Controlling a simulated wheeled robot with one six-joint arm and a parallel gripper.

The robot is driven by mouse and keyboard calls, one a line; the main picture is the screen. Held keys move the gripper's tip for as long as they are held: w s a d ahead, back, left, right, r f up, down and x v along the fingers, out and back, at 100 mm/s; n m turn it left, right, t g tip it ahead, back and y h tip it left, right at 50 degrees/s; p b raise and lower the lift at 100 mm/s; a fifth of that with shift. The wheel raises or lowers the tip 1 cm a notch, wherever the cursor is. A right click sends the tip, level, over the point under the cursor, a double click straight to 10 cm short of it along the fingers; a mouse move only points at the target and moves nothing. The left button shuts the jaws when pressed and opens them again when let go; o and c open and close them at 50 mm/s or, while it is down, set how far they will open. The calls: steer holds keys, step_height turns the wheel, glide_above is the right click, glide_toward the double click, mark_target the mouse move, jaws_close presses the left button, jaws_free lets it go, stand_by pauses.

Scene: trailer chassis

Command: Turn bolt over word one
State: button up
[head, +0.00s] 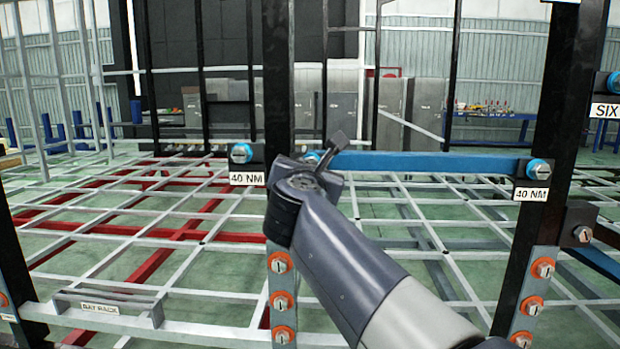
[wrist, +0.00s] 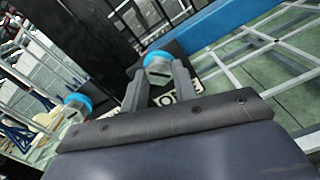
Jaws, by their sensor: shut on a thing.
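The bolt (wrist: 158,72) with a blue ring sits on a dark post at the end of a blue beam. A white label (wrist: 182,96) beneath it is partly hidden by a finger; its visible letters look like part of ONE. My gripper (wrist: 158,80) has its two fingers on either side of the bolt head, shut on it. In the head view my gripper (head: 325,156) is at the left end of the blue beam (head: 430,164), where only a bit of the blue ring shows and the label is hidden behind my arm.
Other blue-ringed bolts sit left (head: 241,153) and right (head: 539,169), each over a 40 NM label. A SIX label (head: 605,111) is at far right. Orange-ringed bolts (head: 282,302) run down the posts. A grey and red lattice frame (head: 130,230) spreads behind.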

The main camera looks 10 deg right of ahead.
steer(key=shift+f+m+b, duration=0.1)
steer(key=shift+m+b, duration=0.4)
steer(key=shift+m, duration=0.7)
steer(key=o, duration=1)
steer(key=shift+s, duration=0.1)
steer(key=shift+r, duration=0.2)
steer(key=v, duration=1)
steer(key=shift+s+a+p, duration=0.15)
steer(key=shift+s+p, duration=0.2)
steer(key=shift+s, duration=0.05)
steer(key=shift+w, duration=0.1)
steer(key=x, duration=1)
steer(key=shift+w+b, duration=0.35)
